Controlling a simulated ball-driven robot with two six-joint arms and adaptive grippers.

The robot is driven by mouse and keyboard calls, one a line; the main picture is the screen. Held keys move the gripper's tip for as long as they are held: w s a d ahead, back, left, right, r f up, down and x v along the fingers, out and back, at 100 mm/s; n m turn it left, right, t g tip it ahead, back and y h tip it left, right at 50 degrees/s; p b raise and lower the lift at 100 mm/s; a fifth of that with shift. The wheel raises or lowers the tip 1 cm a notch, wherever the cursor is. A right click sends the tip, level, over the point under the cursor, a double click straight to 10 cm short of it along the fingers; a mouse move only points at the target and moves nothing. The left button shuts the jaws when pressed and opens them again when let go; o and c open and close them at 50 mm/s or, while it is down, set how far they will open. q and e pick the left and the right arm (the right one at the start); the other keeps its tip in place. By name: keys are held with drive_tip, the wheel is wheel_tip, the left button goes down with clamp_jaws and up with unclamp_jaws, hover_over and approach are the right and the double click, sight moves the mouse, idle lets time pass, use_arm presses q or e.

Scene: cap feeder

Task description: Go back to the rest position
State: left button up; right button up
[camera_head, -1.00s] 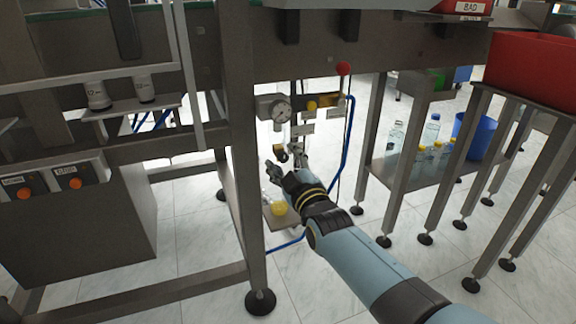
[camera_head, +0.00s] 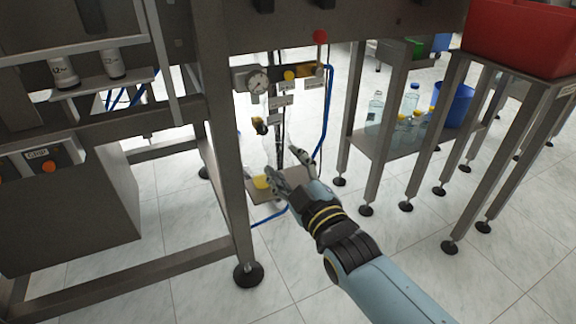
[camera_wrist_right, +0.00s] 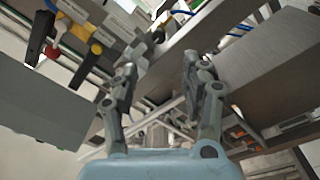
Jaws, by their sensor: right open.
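My right gripper (camera_head: 291,164) is open in the head view, with its arm coming in from the lower right. It hangs in front of the air-valve unit, and nothing shows between its fingers. The right wrist view also shows the gripper (camera_wrist_right: 158,75) with its two fingers apart and empty, pointing up toward the machine's underside. My left gripper is not in view.
A metal leg (camera_head: 222,160) stands left of my gripper. A shelf (camera_head: 398,143) with bottles, a blue bin (camera_head: 453,104) and a red crate (camera_head: 520,40) are at right. Open floor lies below.

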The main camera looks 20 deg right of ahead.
drive_tip(key=s+d+f+m+g+p, duration=0.1)
drive_tip(key=s+d+f+g+p, duration=0.25)
drive_tip(key=s+f, duration=0.75)
drive_tip(key=s+d+f+m+g+p, duration=0.15)
drive_tip(key=s+f+g+p, duration=0.3)
drive_tip(key=s+f, duration=0.55)
drive_tip(key=s+d+f+m+g, duration=0.2)
drive_tip(key=s+f+g, duration=0.1)
drive_tip(key=s, duration=0.7)
drive_tip(key=s+d+f+m+g+h+p, duration=0.1)
drive_tip(key=s+d+f+m+g, duration=0.1)
drive_tip(key=s, duration=0.9)
drive_tip(key=s+d+f+m+g, duration=0.2)
drive_tip(key=s+f+g, duration=0.3)
drive_tip(key=s, duration=0.6)
drive_tip(key=shift+d+f+m+h, duration=0.15)
drive_tip(key=shift+f+m+h, duration=0.15)
drive_tip(key=shift+f+m, duration=0.2)
